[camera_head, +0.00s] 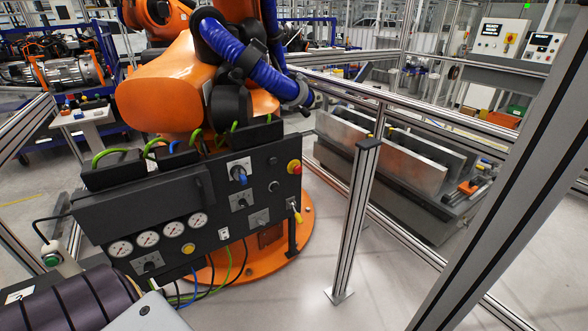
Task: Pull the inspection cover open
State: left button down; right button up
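A black drive unit with a control panel (262,190) stands in front of a large orange robot arm. A long dark flap (135,208) sits across the panel's upper left, with a dark upright handle-like bar (206,192) near its right end. It looks closed against the panel and may be the inspection cover; no label confirms this. Gauges (148,239) sit below it. Switches, a red-and-yellow stop button (294,167) and a key-like part with a yellow tag (295,212) are to the right. Neither of my grippers can be made out.
A metal post (357,215) and rails stand right of the panel. A thick aluminium profile (515,185) crosses the right side. A dark ribbed cylinder (70,303) fills the bottom left corner. A green-button box (56,257) is left of the panel. Floor is clear at lower centre.

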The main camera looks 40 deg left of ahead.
aim_at(105, 220)
jog(key=u, duration=2.3)
